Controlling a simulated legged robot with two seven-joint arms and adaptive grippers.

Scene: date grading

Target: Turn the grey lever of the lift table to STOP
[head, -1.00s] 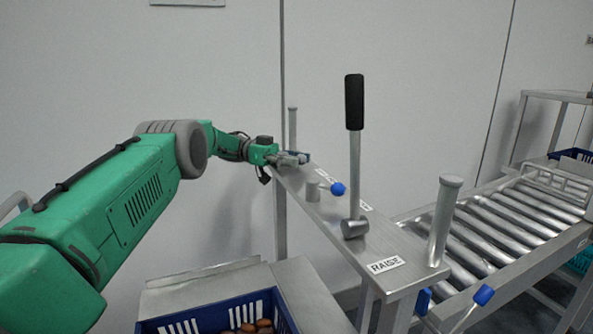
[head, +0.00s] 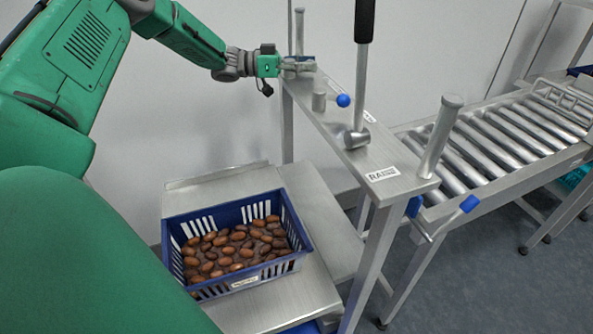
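A tall grey metal lever (head: 360,85) with a black grip (head: 364,20) stands nearly upright from a hub on the narrow steel top of the lift table (head: 400,160). A RAISE label (head: 382,174) is at the near end of the top. A second label (head: 369,116) beside the lever is too small to read. My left gripper (head: 310,66) is at the far end of the top, by the far post, to the left of the lever and apart from it. Its fingers are too small to tell open from shut. My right gripper is not in view.
A thick post (head: 441,135) stands at the near end. A blue crate (head: 287,266) of dates is on a lower steel shelf. A roller conveyor (head: 500,140) runs at right.

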